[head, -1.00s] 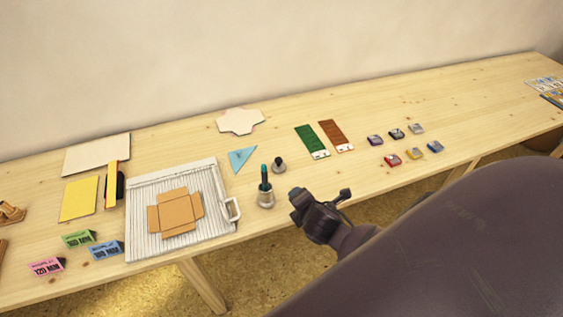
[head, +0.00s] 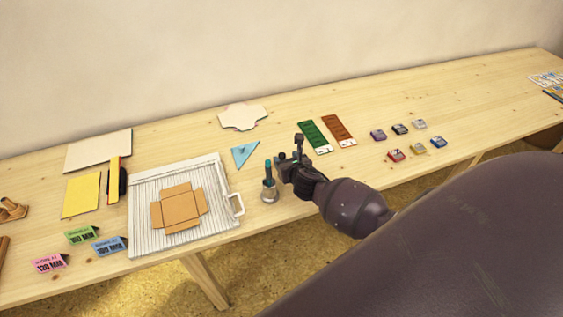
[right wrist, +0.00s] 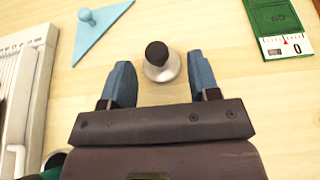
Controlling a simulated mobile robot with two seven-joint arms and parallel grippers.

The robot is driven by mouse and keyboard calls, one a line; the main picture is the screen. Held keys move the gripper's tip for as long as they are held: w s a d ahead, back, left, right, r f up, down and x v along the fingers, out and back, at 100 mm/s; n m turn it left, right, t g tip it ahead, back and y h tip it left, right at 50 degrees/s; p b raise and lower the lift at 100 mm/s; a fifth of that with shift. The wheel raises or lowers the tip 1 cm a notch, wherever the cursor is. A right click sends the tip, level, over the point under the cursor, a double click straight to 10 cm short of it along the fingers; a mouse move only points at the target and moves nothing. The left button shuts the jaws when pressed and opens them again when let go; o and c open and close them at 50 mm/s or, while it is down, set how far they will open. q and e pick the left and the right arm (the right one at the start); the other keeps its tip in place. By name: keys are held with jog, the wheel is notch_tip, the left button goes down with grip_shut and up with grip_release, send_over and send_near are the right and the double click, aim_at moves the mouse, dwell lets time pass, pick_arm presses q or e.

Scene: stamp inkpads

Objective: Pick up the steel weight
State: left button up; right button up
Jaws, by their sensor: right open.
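The steel weight (right wrist: 160,68) shows in the right wrist view as a small round metal base with a black knob on top. It stands upright on the wooden table. My right gripper (right wrist: 160,80) is open, with one blue-grey finger on each side of the weight and the weight near the level of the fingertips. Neither finger visibly touches it. In the head view my right gripper (head: 288,162) is low over the table and hides the weight. My left gripper is not in view.
A metal cup (head: 269,194) with a dark green handle stands just left of my right gripper. A blue triangle (head: 244,154), a white ridged board (head: 146,236) and a green card (head: 314,137) lie around. Several small inkpads (head: 401,129) sit further right.

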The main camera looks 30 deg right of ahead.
aim_at(283, 157)
jog(key=b+x, duration=0.1)
jog(key=x, duration=0.4)
jog(key=shift+w+a, duration=0.1)
jog(key=shift+a, duration=0.05)
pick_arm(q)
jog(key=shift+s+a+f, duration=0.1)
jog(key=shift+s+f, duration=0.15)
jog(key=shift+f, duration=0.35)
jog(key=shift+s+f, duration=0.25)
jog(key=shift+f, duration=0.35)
pick_arm(e)
jog(key=shift+w, duration=0.3)
jog(key=c, duration=0.9)
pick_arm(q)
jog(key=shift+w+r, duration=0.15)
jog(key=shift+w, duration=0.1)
pick_arm(e)
grip_shut()
